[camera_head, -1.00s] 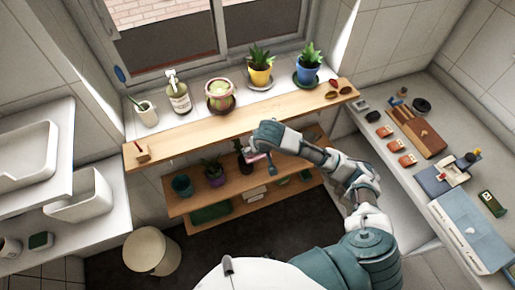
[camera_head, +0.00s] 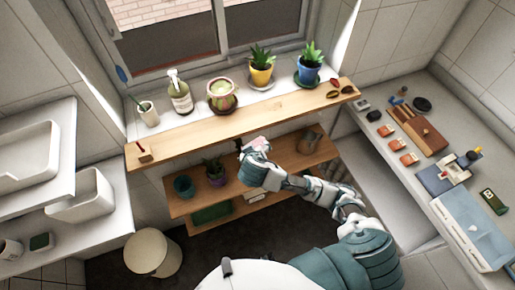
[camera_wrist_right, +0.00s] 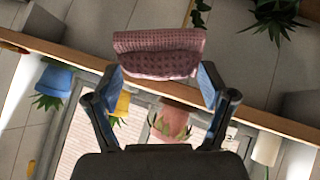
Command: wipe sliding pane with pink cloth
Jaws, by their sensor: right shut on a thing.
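The pink cloth (camera_head: 262,142) is held in my right gripper (camera_head: 252,152), in front of the wooden sill board's front edge and below the window. In the right wrist view the folded, waffle-textured cloth (camera_wrist_right: 158,50) sits between the fingertips (camera_wrist_right: 157,80). The window stands at the top of the head view, with a left pane (camera_head: 165,35) and a right pane (camera_head: 262,12); I cannot tell which one slides. The cloth is apart from the glass. Part of the window (camera_wrist_right: 90,140) also shows in the right wrist view. My left gripper is out of view.
On the sill stand a cup (camera_head: 148,113), a soap bottle (camera_head: 180,97), a pink pot (camera_head: 221,95), a yellow pot (camera_head: 261,72) and a blue pot (camera_head: 309,72), between my gripper and the panes. A lower shelf (camera_head: 295,160) holds more pots.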

